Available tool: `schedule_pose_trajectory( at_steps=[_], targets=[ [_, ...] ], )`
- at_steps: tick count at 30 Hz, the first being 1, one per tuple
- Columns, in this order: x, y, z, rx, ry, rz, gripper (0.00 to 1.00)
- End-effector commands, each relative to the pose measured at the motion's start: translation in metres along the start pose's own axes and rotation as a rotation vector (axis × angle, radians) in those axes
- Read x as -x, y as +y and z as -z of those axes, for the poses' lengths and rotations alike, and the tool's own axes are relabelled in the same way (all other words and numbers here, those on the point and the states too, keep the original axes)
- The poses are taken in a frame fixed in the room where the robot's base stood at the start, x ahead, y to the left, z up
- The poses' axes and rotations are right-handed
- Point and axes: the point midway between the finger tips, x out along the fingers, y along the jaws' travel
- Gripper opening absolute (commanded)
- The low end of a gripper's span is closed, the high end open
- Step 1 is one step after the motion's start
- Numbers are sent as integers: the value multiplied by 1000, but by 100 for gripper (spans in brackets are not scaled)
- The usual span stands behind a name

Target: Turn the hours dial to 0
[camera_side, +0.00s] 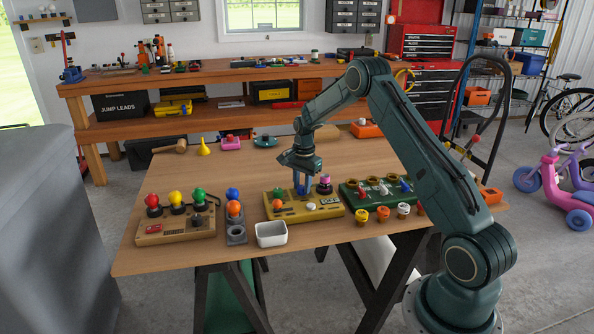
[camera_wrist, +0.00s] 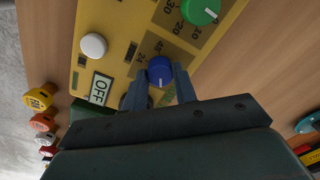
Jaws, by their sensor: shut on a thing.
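The yellow control box (camera_side: 290,216) stands on the wooden table, and its panel (camera_wrist: 118,20) fills the upper middle of the wrist view. My gripper (camera_side: 301,188) points down over the box. Its fingers (camera_wrist: 160,82) are shut on the blue dial (camera_wrist: 160,69), one on each side. Printed numbers run beside this dial, one looking like 48; its name label is not readable. A pale pointer mark shows on the dial's lower side in the wrist view. A green dial (camera_wrist: 200,10) with numbers such as 10, 20 and 30 sits further up. A small display (camera_wrist: 101,88) reads OFF.
The box also has a white knob (camera_wrist: 93,46). A pink-topped knob (camera_side: 325,181) stands close beside my gripper. A tan box (camera_side: 175,232) and a white bin (camera_side: 271,234) are to the left.

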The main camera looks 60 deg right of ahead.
Motion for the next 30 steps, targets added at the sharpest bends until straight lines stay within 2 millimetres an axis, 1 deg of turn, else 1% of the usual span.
schedule_pose_trajectory(
  at_steps=[8, 14, 20, 30],
  targets=[
    [1, 0, 0, 58, -2, 1, 5],
    [1, 0, 0, 166, -7, 1, 5],
    [1, 0, 0, 327, -13, 1, 5],
    [1, -1, 1, 648, -25, 1, 5]
  ],
)
